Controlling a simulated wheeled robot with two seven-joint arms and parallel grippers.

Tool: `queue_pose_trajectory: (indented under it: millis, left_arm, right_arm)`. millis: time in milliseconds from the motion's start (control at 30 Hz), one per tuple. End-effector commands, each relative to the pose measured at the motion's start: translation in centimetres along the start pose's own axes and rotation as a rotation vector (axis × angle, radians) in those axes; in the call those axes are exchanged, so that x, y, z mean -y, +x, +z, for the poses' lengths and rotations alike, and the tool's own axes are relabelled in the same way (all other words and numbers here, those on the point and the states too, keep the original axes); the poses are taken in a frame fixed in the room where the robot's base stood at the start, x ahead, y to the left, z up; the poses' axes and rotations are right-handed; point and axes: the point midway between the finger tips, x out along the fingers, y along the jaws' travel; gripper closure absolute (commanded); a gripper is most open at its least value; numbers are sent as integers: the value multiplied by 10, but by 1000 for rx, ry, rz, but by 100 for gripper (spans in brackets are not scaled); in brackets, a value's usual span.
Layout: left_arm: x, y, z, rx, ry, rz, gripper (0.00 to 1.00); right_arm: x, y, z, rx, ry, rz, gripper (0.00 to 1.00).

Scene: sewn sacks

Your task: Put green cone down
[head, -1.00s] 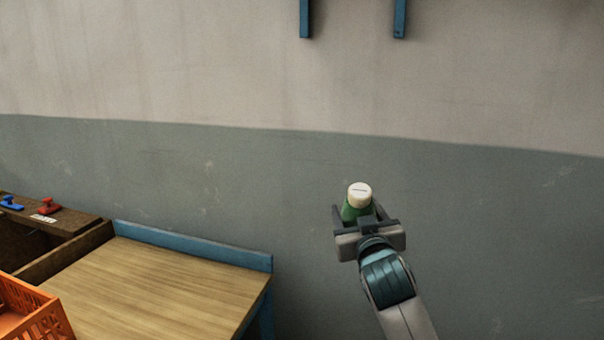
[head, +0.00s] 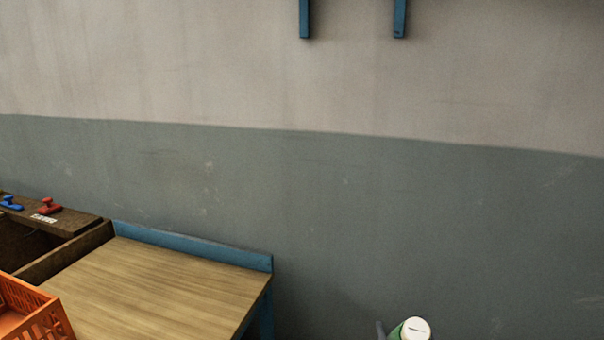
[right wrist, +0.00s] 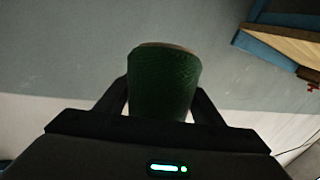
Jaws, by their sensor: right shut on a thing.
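The green cone (right wrist: 163,85) is a spool of green thread with a pale top. In the right wrist view it stands between the two dark fingers of my right gripper (right wrist: 163,100), which is shut on it. In the head view only the pale top of the green cone (head: 414,328) and a sliver of green show at the bottom edge. A bit of a finger of my right gripper (head: 384,331) shows beside it; the rest is below the picture. The cone is held in the air, apart from the table. My left gripper is not in view.
A wooden table (head: 165,290) with a blue rim is at the lower left. An orange crate (head: 45,325) stands at its near left. The wall fills the back.

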Motion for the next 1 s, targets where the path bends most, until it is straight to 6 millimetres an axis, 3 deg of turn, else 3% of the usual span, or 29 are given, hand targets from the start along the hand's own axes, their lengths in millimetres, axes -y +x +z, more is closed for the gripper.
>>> queue_pose_trajectory:
  millis: [200,667,867,1000]
  left_arm:
    - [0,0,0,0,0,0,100]
    - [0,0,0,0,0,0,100]
    - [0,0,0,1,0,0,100]
    - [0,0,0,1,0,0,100]
  right_arm:
    - [-3,-16,5,-2,0,0,65]
    - [-2,-21,8,0,1,-2,65]
    - [1,-44,20,3,6,-6,65]
    - [2,-70,30,3,7,-6,65]
